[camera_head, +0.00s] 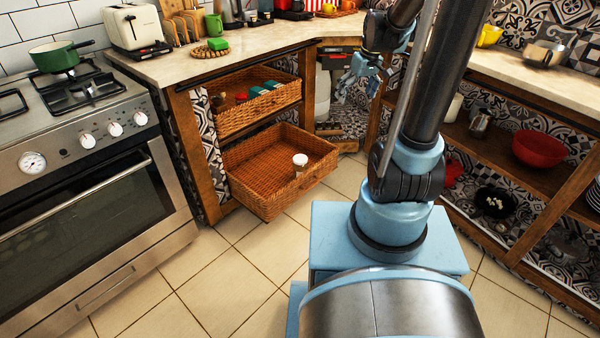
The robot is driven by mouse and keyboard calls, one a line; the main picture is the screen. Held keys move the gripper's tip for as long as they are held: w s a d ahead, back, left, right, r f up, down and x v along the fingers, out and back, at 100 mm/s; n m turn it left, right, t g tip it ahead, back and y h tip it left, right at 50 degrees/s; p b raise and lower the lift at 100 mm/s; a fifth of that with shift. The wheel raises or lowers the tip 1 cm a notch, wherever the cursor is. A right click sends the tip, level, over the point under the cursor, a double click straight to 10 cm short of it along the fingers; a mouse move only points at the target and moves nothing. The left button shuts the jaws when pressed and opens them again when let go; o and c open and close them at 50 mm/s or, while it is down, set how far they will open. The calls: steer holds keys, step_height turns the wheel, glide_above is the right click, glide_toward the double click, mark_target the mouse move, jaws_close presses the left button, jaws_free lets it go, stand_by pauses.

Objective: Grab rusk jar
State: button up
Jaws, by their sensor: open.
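A small jar with a white lid (300,160) stands upright in the right part of the lower wicker basket (265,203); it may be the rusk jar, but its contents and label are too small to read. The lower basket is pulled out from the shelving. My gripper (350,82) is open and empty, up in front of the corner of the shelving. It is above and to the right of the jar, well apart from it.
An upper wicker basket (256,127) holding several small items sits above the back of the lower one. The stove (85,140) stands at left. Open shelves with a red bowl (540,148) line the right. The tiled floor (225,275) before the baskets is clear.

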steer(key=w+a+f+n, duration=0.35)
steer(key=w+f, duration=0.35)
steer(key=w, duration=0.5)
steer(key=n+y, duration=0.2)
steer(key=n, duration=0.3)
glide_above(305, 159)
steer(key=s+d, duration=0.2)
steer(key=d, duration=0.2)
step_height(305, 159, down, 33)
steer(key=shift+g, duration=0.4)
steer(key=x, duration=1.2)
steer(key=shift+w+a+f, duration=0.25)
steer(key=shift+w+a, duration=0.05)
steer(key=shift+a, duration=0.05)
steer(key=shift+w+x, duration=0.2)
steer(key=shift+x, duration=2.45)
steer(key=shift+a+r, duration=0.15)
steer(key=c, duration=1.6)
